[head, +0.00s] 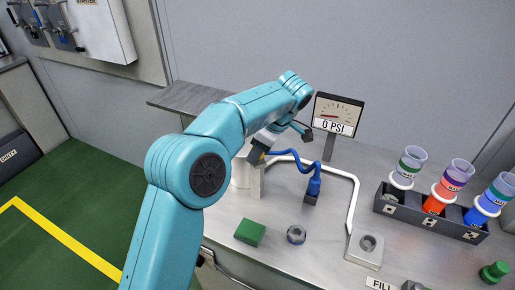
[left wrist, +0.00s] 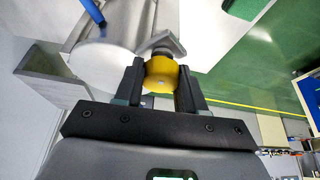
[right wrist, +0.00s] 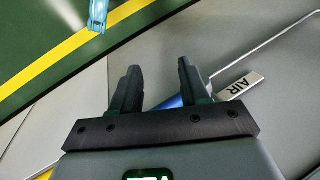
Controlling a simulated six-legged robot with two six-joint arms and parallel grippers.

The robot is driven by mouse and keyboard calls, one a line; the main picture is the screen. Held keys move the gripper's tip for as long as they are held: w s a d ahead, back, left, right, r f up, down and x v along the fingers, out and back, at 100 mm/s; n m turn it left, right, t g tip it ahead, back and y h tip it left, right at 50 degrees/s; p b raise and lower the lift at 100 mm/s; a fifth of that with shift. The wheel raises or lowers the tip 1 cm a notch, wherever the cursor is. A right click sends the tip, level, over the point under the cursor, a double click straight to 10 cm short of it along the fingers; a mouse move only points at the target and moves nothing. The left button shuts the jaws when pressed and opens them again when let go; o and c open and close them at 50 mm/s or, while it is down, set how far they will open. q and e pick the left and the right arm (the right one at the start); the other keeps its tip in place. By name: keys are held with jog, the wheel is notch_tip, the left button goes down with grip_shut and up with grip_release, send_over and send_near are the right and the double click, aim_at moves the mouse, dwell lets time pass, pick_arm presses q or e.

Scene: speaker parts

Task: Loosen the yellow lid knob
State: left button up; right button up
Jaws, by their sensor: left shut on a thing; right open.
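The yellow lid knob (left wrist: 160,76) sits between the two fingers of my left gripper (left wrist: 161,68) in the left wrist view. The fingers are shut on its sides. The knob is at the end of a grey fitting beside a white cylindrical vessel (left wrist: 105,58). In the head view my left gripper (head: 262,146) is at the top of the white vessel (head: 240,173), and my arm hides most of the knob and lid. My right gripper (right wrist: 160,82) shows only in the right wrist view. Its fingers are apart, with part of a blue thing (right wrist: 170,102) visible beyond them.
A 0 PSI gauge (head: 337,114) stands behind the vessel. A blue hose (head: 290,153) and white pipe (head: 354,185) run over the bench. A green block (head: 250,232), grey knob (head: 296,235) and bottle rack (head: 425,215) are there. An AIR label (right wrist: 240,85) shows.

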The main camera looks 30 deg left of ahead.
pick_arm(q)
jog(key=o, duration=1.1)
jog(key=shift+c, duration=0.2)
jog(key=p+v, duration=0.7)
jog(key=v, duration=0.9)
jog(key=shift+r, duration=0.2)
